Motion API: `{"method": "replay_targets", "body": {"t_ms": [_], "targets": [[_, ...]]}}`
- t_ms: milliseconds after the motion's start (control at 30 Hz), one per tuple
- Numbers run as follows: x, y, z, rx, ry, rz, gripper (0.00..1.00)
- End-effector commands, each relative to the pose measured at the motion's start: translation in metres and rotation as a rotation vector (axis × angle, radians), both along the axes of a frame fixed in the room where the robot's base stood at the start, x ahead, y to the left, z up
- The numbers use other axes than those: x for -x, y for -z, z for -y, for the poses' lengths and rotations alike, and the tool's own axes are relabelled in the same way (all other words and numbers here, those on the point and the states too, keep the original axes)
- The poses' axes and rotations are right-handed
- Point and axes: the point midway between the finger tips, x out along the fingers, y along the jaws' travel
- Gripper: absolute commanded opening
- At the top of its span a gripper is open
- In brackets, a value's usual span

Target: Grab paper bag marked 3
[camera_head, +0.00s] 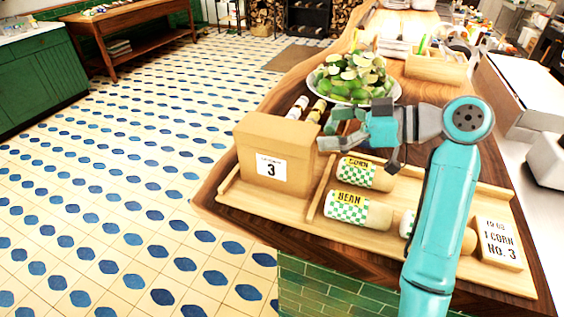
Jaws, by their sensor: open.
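The paper bag marked 3 (252,139) is a brown, box-like bag with a white label reading 3. It stands upright at the left end of a wooden tray (432,251) on the counter. My gripper (358,147) is open, just right of the bag and above the wraps. Its fingers point left and down, and it holds nothing that I can see. Whether a fingertip touches the bag's right side, I cannot tell. The bag's back is hidden.
Wraps marked CORN (365,172) and BEAN (357,210) lie in the tray, with another partly behind my arm. An order card (497,243) stands at the right. Small bottles (316,110) and a plate of limes (352,78) are behind. Tiled floor lies left.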

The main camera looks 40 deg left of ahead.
Motion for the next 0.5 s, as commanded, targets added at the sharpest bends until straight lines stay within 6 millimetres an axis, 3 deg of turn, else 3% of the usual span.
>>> {"method": "replay_targets", "body": {"t_ms": [200,500], "targets": [[0.008,0.01,-0.031,0.0,-0.002,-0.002,1.0],[0.015,0.015,-0.051,0.0,-0.001,-0.001,1.0]]}}
